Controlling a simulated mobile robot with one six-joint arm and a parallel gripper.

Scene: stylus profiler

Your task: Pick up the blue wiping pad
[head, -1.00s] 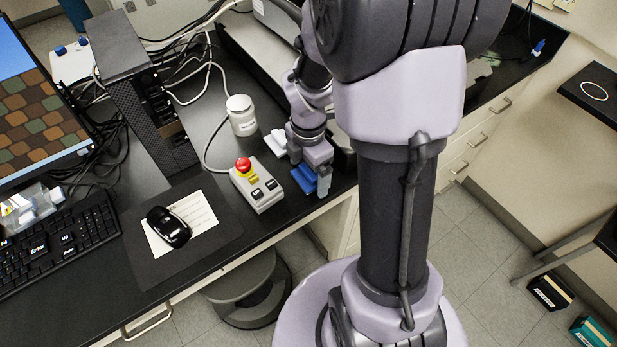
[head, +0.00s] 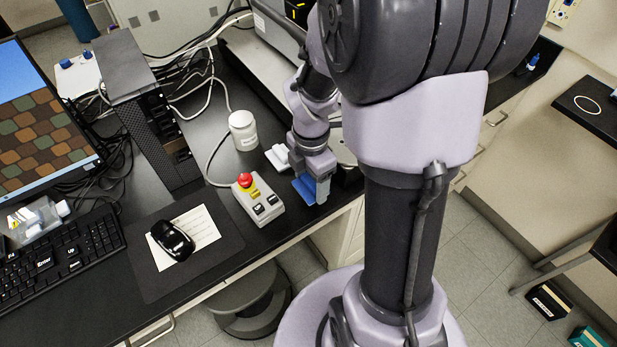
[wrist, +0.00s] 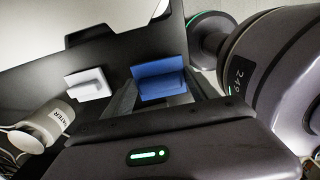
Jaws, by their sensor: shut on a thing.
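The blue wiping pad (head: 305,189) is at the front edge of the black bench, right of the control box with the red button. My gripper (head: 318,183) is at the pad, and its near finger covers part of it. In the wrist view the blue pad (wrist: 158,80) sits between the two fingers of my gripper (wrist: 162,92), which is shut on it. Whether the pad still touches the bench is hard to tell.
A white pad (head: 278,157) lies just behind the blue one; it also shows in the wrist view (wrist: 88,84). A white bottle (head: 243,131) and the control box (head: 258,200) stand to the left. A mouse (head: 170,240) lies further left.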

